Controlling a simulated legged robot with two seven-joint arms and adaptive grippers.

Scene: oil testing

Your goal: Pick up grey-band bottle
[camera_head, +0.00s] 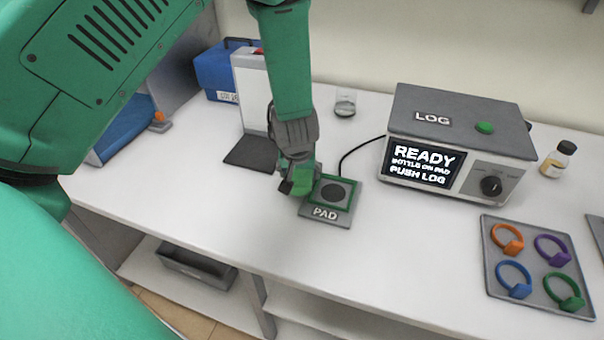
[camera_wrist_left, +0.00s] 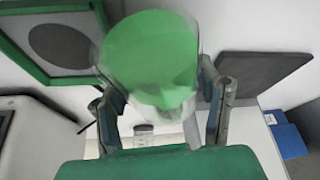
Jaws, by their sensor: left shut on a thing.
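My left gripper (camera_head: 295,180) reaches down over the bench, just left of the pad (camera_head: 339,215). In the left wrist view, its fingers (camera_wrist_left: 165,105) are closed on the sides of a rounded, partly clear object with a green face (camera_wrist_left: 152,45). I see no grey band on it and cannot tell if it is the grey-band bottle. A small bottle with a dark cap and yellowish contents (camera_head: 557,160) stands upright at the far right, apart from the gripper. My right gripper is not in view.
The log box (camera_head: 460,130) with a READY screen stands right of the pad. A tray (camera_head: 488,262) with coloured rings lies front right. A clear glass vessel (camera_head: 345,102) stands behind the pad. A dark mat (camera_head: 247,155) lies left of the gripper. The front middle bench is clear.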

